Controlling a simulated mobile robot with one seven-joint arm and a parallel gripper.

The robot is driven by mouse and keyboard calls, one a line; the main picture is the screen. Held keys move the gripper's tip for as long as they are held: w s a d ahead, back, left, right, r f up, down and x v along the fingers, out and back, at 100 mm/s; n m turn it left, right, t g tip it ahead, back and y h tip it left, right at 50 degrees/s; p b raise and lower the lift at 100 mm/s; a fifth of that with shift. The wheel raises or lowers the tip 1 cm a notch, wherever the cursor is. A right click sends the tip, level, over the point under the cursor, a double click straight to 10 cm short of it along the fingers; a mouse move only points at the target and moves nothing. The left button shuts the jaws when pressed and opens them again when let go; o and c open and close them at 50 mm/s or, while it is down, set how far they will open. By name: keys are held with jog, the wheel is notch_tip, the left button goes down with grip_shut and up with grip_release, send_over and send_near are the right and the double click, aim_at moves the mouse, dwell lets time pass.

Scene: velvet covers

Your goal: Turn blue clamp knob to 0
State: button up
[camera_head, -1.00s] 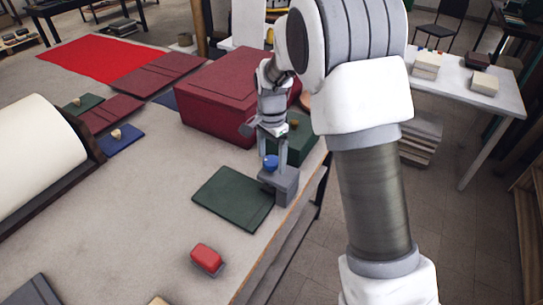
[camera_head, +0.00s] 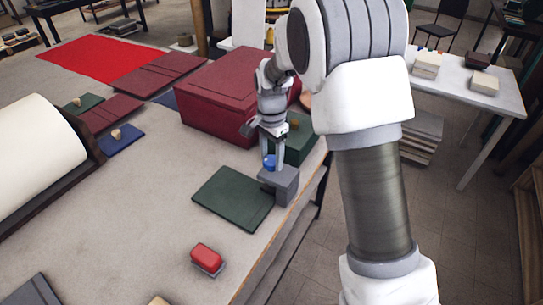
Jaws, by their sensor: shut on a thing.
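The blue clamp knob (camera_head: 269,162) sits on top of a grey clamp block (camera_head: 283,184) near the table's right edge. My gripper (camera_head: 273,160) points down from above, with its fingers shut on the blue knob. One finger partly covers the knob. Any marks or numbers on the knob are too small to read.
A dark green cover (camera_head: 234,198) lies just left of the clamp. A red block (camera_head: 207,257) lies nearer the front. The table between them is bare.

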jog(key=n, duration=0.5)
jog(key=shift+b, duration=0.35)
jog(key=n, duration=0.5)
jog(key=shift+n, duration=0.3)
jog(key=n, duration=0.9)
jog(key=shift+r+n, duration=0.1)
jog(key=shift+n, duration=0.2)
jog(key=shift+n+p, duration=0.3)
jog(key=o, duration=1.4)
jog(key=shift+c, duration=0.2)
